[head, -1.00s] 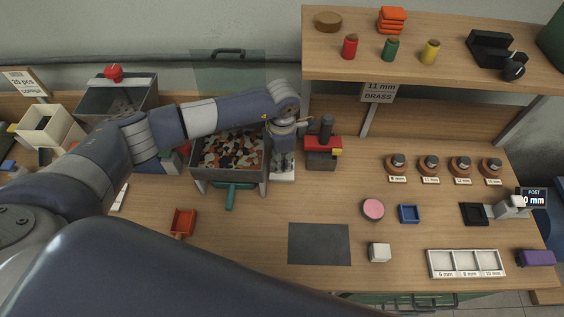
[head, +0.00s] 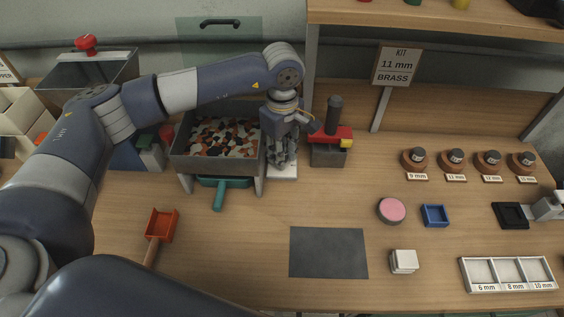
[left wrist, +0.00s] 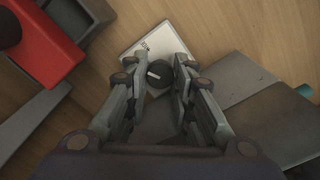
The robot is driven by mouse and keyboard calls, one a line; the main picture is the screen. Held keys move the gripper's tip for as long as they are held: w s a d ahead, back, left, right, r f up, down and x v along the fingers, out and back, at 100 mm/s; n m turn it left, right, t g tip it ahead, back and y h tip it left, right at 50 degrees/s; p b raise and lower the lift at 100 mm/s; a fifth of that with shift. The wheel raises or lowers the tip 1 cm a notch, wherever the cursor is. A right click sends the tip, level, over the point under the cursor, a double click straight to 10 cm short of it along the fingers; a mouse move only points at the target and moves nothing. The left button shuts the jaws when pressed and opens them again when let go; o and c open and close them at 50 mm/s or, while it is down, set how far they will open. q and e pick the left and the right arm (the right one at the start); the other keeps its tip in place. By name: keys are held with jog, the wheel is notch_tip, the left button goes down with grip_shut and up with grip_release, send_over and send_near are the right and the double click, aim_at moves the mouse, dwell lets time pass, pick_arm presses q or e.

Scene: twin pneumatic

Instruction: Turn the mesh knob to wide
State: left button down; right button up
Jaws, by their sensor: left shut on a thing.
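The mesh knob (left wrist: 158,74) is a round black knob with a light pointer line, on a white plate (left wrist: 150,42) lying on the bench. The plate also shows in the head view (head: 283,173), right of the bin of mixed pieces. My left gripper (head: 281,164) points straight down over the plate. In the left wrist view my left gripper (left wrist: 160,78) has its fingers on both sides of the knob, shut on it. The plate's lettering is mostly covered and too small to read. My right gripper is not in view.
A red and black press-like device (head: 328,150) stands close right of my left gripper. The bin (head: 192,165) with a teal handle (head: 219,195) stands close left. A dark mat (head: 328,252) lies in front. The bench between is clear.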

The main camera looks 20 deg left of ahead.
pick_arm(q)
jog(key=m+b, duration=0.3)
jog(key=shift+f+b, duration=0.2)
jog(key=shift+b, duration=0.1)
jog(key=shift+r+m+b, duration=0.2)
jog(key=shift+m+b, duration=0.75)
jog(key=shift+m, duration=0.35)
jog(key=c, duration=1.3)
grip_release()
jog(key=shift+d, duration=0.1)
notch_tip(320, 180, up, 8)
jog(key=shift+r, duration=0.1)
